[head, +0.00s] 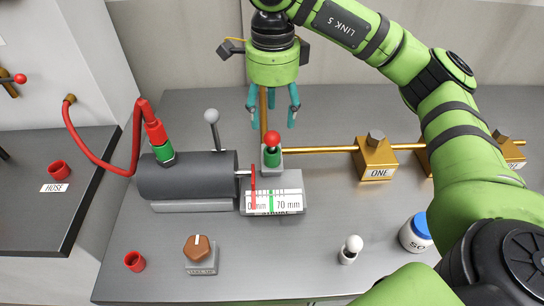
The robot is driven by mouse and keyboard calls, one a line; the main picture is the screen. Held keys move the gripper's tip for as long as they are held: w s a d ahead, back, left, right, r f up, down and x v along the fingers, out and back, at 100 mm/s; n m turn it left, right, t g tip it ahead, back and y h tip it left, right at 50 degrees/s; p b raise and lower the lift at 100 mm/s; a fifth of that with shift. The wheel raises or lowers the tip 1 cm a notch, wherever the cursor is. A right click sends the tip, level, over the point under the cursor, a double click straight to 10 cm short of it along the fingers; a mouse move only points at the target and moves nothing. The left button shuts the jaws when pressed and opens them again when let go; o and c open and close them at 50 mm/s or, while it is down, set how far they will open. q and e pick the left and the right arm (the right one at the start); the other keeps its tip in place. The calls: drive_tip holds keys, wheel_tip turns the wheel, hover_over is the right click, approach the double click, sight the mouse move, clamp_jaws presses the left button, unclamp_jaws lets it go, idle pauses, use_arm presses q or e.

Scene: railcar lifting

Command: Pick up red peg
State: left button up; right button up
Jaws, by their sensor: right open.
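A peg with a round red head (272,139) stands upright in a small grey block, with a green collar (272,157) below the head. The block is at the back of a grey gauge plate (292,182). My right gripper (271,113) hangs fingers-down, open and empty, above the red head in the picture. Its teal fingers are spread to either side, apart from the peg. I cannot tell the exact height gap. The left gripper is not in view.
A dark cylinder (185,176) with a grey-knobbed lever (212,117) and a red hose (82,153) lies to the left. A brass pipe (320,149) runs right to brass block ONE (376,161). A white knob (354,243) and a blue-capped jar (415,233) stand in front right.

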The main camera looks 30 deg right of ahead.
sight(272, 133)
drive_tip(key=shift+w+d+f+b, duration=0.15)
drive_tip(key=shift+w+f, duration=0.1)
drive_tip(key=shift+f, duration=0.4)
drive_tip(key=shift+w+d+f+b, duration=0.15)
drive_tip(key=shift+w+f, duration=0.1)
drive_tip(key=shift+f, duration=0.9)
drive_tip(key=shift+s+a+f+p, duration=0.1)
drive_tip(key=shift+s+f+p, duration=0.1)
drive_tip(key=shift+p, duration=0.1)
drive_tip(key=f, duration=0.1)
drive_tip(key=f+p, duration=0.1)
drive_tip(key=f, duration=0.1)
drive_tip(key=f+p, duration=0.1)
drive_tip(key=shift+w+f, duration=0.25)
drive_tip(key=shift+f, duration=0.2)
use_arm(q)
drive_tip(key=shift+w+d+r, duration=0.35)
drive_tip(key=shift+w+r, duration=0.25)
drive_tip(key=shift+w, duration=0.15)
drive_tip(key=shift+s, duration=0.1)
use_arm(e)
clamp_jaws()
